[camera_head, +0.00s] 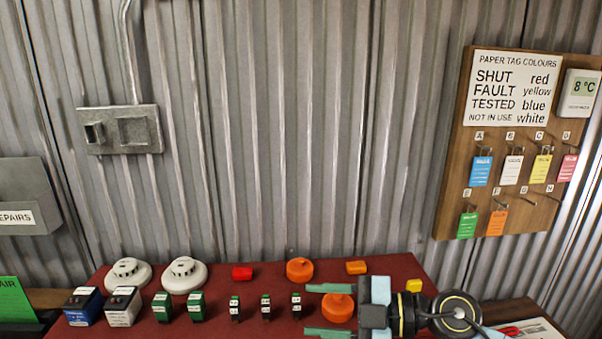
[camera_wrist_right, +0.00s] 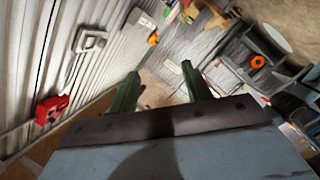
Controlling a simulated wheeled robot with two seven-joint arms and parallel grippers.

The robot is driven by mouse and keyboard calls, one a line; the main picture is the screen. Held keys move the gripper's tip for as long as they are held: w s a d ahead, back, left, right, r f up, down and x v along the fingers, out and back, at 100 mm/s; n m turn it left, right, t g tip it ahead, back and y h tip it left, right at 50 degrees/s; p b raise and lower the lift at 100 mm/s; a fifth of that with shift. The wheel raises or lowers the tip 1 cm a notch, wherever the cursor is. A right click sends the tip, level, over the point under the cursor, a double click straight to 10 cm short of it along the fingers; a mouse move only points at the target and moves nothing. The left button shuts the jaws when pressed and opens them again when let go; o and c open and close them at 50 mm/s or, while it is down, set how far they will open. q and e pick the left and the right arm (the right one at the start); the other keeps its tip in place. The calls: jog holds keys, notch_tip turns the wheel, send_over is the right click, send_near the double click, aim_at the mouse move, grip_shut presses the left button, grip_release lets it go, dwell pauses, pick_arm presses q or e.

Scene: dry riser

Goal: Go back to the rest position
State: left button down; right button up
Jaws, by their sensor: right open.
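My right gripper (camera_head: 330,310) comes in from the lower right in the head view, over the right part of a red-topped table (camera_head: 225,285). Its two green fingers point left and stand apart with nothing between them. An orange round cap (camera_head: 338,309) shows between or behind the fingers; it appears to lie on the table. In the right wrist view the open green fingers (camera_wrist_right: 160,88) also show with an empty gap. My left gripper is in neither view.
Smoke detectors (camera_head: 184,275), small boxes (camera_head: 122,306) and orange and red pieces (camera_head: 300,270) stand on the table. A wooden board (camera_head: 450,200) with coloured tags hangs on the corrugated wall at right. A grey box (camera_head: 25,195) marked REPAIRS is at left.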

jog(key=w+d+r+m+t+h, duration=0.1)
jog(key=d+r+m+t+h, duration=0.2)
jog(key=m+t, duration=0.5)
jog(key=w+d+r+m+t+h, duration=0.1)
jog(key=d+r+m+t+h, duration=0.15)
jog(key=d+m+t, duration=0.45)
jog(key=s+d+f+m+g+h, duration=0.2)
jog(key=s+d+f+m+h, duration=0.1)
jog(key=d+f+m+h, duration=0.25)
jog(key=s+d+f+m+g+h, duration=0.2)
jog(key=d+f+m+h, duration=0.15)
jog(key=f+h, duration=0.4)
jog(key=s+f+g+y, duration=0.1)
jog(key=s+f+g, duration=0.55)
jog(key=s, duration=0.35)
jog(key=s+f+g+y, duration=0.2)
jog(key=s+f+g, duration=0.3)
jog(key=s+f, duration=0.4)
notch_tip(320, 180, down, 24)
jog(key=s+g+b, duration=0.1)
jog(key=s+b, duration=0.1)
jog(key=s, duration=0.1)
jog(key=s+d+f+n+g+b, duration=0.1)
jog(key=s+d+f+b, duration=0.1)
jog(key=s+f, duration=1.4)
jog(key=shift+s+f+h, duration=0.15)
jog(key=shift+f+h, duration=0.2)
jog(key=shift+f, duration=0.6)
